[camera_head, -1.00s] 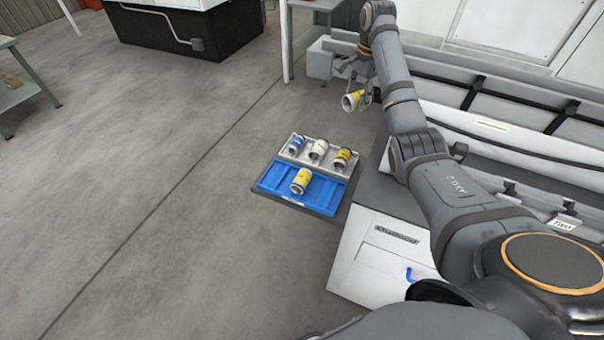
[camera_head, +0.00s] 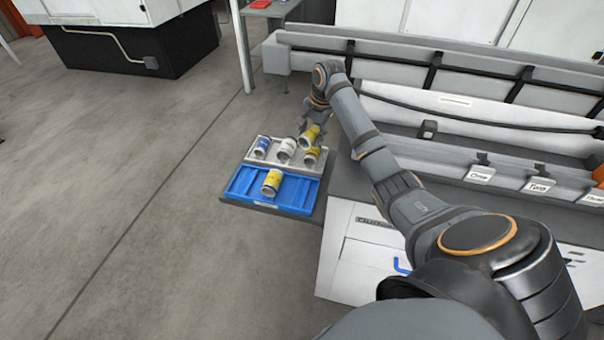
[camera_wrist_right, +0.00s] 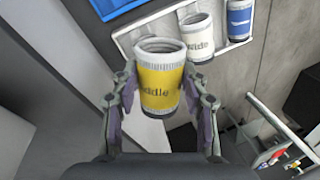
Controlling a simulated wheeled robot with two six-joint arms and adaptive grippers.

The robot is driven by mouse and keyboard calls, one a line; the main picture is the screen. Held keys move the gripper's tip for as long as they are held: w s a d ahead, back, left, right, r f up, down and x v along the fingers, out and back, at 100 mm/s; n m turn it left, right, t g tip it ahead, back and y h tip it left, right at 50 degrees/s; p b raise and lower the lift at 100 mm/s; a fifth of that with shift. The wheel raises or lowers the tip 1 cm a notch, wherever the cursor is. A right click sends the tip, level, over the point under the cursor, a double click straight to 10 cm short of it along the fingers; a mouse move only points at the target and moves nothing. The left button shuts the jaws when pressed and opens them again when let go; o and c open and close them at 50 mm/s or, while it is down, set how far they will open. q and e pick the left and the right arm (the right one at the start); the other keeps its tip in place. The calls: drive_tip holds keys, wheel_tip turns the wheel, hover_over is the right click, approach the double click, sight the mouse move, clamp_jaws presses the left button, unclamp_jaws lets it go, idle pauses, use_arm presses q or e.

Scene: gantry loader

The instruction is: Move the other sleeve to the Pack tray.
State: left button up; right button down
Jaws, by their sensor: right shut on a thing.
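My right gripper (camera_head: 312,124) is shut on a yellow-and-white sleeve (camera_head: 309,135), above the right part of the grey tray (camera_head: 257,158). In the right wrist view the held sleeve (camera_wrist_right: 159,88) is upright between both fingers, with partly readable lettering. A yellow sleeve (camera_head: 271,183) lies in the blue tray (camera_head: 240,183) in front. I cannot read which tray is Pack. My left gripper is out of view.
A light machine bench with a drawer (camera_head: 372,262) stands to the right of the trays. A long grey rail structure with labelled tags (camera_head: 480,174) runs behind it. Open concrete floor (camera_head: 110,200) lies to the left.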

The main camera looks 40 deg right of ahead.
drive_tip(key=s+a+f+n, duration=0.1)
drive_tip(key=s+a+f, duration=0.1)
drive_tip(key=a, duration=0.1)
drive_tip(key=s+a+f+n+y, duration=0.1)
drive_tip(key=s+a+f+n, duration=0.1)
drive_tip(key=s+a, duration=0.1)
drive_tip(key=s+a+f+n+y, duration=0.1)
drive_tip(key=s+a+f, duration=0.1)
drive_tip(key=s+a, duration=0.1)
drive_tip(key=shift+s+f+t, duration=0.1)
drive_tip(key=shift+s+t, duration=0.1)
drive_tip(key=shift+t, duration=0.2)
wheel_tip(320, 180, down, 5)
drive_tip(key=b, duration=0.5)
drive_tip(key=shift+b, duration=0.35)
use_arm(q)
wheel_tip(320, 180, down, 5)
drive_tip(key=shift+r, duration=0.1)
use_arm(e)
drive_tip(key=shift+r, duration=0.2)
drive_tip(key=c, duration=0.6)
unclamp_jaws()
drive_tip(key=shift+s, duration=0.1)
